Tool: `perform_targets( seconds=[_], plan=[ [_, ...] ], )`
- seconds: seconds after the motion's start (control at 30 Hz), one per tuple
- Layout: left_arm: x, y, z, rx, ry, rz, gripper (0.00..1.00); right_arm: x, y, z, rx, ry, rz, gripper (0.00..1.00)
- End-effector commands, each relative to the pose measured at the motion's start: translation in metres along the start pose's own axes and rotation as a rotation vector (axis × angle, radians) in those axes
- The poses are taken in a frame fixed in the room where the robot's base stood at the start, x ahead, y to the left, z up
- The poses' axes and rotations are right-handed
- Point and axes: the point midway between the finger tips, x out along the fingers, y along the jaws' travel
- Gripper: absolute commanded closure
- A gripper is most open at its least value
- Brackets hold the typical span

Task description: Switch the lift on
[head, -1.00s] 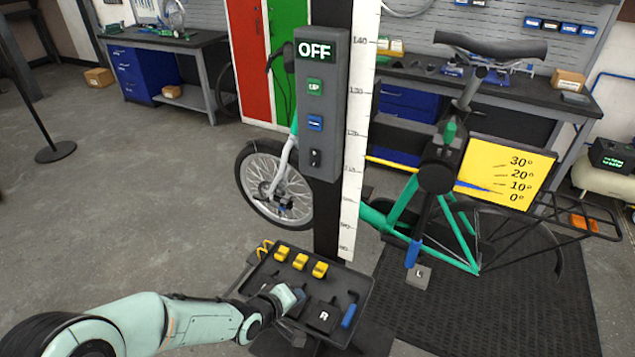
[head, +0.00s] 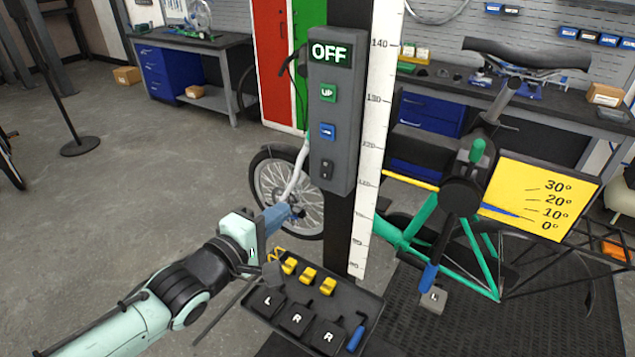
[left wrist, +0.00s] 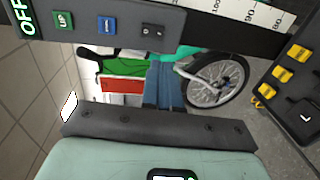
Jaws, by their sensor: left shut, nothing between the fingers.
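The lift's grey control box (head: 333,110) hangs on the black post. Its display (head: 330,53) reads OFF. Below the display are a green UP button (head: 328,92), a blue button (head: 327,131) and a black rocker switch (head: 326,169) near the bottom. The left wrist view also shows the rocker switch (left wrist: 152,31), the blue button (left wrist: 107,25) and the green button (left wrist: 63,20) along its top edge. My left gripper (head: 290,213) is shut and empty, left of and below the box, apart from it. Its fingers (left wrist: 164,82) show in the left wrist view. My right gripper is not in view.
A tray (head: 365,296) below the box holds black L and R blocks, yellow clips and a blue-handled tool. A white height scale (head: 376,130) runs beside the post. A green bike (head: 480,250) stands behind on the right.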

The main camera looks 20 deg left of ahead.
Motion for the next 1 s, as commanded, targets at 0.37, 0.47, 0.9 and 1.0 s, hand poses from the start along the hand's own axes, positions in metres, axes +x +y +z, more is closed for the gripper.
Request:
perform_targets(
  seconds=[0.37,0.47,0.9,1.0],
  plan=[
    [0.067,-0.003,-0.001,0.001,0.002,-0.005,1.0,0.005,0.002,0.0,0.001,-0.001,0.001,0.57],
    [0.088,-0.003,-0.001,-0.001,0.002,-0.004,1.0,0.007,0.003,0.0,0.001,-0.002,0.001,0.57],
    [0.136,-0.001,0.0,0.0,0.0,0.0,1.0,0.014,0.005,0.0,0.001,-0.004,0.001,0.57],
    [0.137,-0.001,0.0,0.0,0.0,0.0,1.0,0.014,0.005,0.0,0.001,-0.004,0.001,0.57]
  ],
)
